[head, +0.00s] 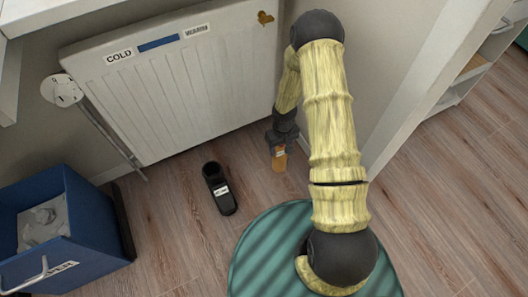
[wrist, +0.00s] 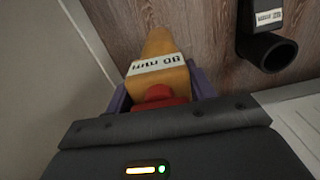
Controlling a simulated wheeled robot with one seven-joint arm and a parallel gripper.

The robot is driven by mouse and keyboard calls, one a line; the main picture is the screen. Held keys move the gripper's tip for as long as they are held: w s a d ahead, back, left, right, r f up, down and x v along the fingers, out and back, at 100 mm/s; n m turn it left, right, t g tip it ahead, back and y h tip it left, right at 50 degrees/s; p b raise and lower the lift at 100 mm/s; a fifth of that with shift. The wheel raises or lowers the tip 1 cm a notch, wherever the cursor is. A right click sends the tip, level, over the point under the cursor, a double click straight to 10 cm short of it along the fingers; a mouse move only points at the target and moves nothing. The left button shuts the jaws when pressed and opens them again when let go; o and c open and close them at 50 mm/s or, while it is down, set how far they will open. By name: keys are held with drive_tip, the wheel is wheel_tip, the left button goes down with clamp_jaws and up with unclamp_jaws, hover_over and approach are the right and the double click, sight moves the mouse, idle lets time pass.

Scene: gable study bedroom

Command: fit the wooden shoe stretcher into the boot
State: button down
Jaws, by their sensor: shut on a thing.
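The wooden shoe stretcher (head: 279,159) is orange-brown; in the wrist view the stretcher (wrist: 160,48) shows a white label reading 80 mm upside down and a red part at its near end. My gripper (head: 279,148) is shut on it, and its purple fingers (wrist: 161,91) stand either side of the red part. The boot (wrist: 268,45) is at the upper right of the wrist view, apart from the stretcher.
A white radiator (head: 180,90) marked COLD is on the wall behind the boot. A blue bin (head: 90,225) with crumpled contents stands at the left. A white panel edge (head: 420,90) rises at the right.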

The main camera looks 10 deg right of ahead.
wheel_tip(320, 180, up, 26)
drive_tip(key=w+m+p, duration=0.2)
drive_tip(key=p, duration=0.9)
drive_tip(key=shift+w+f+m, duration=0.15)
drive_tip(key=shift+f+m, duration=0.05)
drive_tip(key=shift+m, duration=0.2)
drive_tip(key=shift+a, duration=0.1)
